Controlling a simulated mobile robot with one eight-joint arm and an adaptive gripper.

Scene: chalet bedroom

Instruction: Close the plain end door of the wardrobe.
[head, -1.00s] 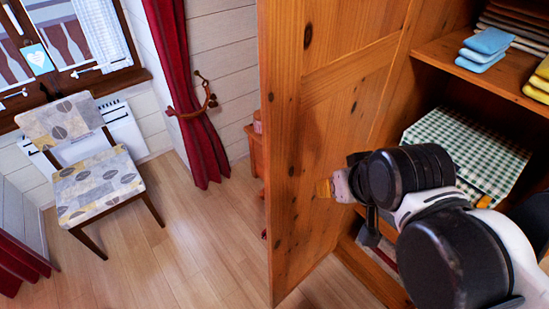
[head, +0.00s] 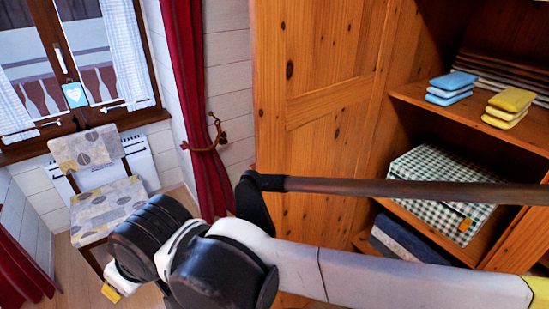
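The plain end door (head: 333,60) of the wardrobe is knotty orange pine with flat panels. It stands open on the left of the wardrobe opening, and the shelves beside it are exposed. My arm crosses in front of the door's lower part, hiding its bottom. The end of my arm, with a small yellow tip at my gripper (head: 110,291), is at the lower left, left of the door and apart from it in the picture. Its fingers are not clear enough to tell open from shut.
The wardrobe shelves (head: 420,98) hold blue (head: 451,84) and yellow (head: 508,104) folded cloths and a green checked box (head: 430,165). A patterned chair (head: 105,198) stands by the window at left. A red curtain (head: 187,90) hangs between window and door.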

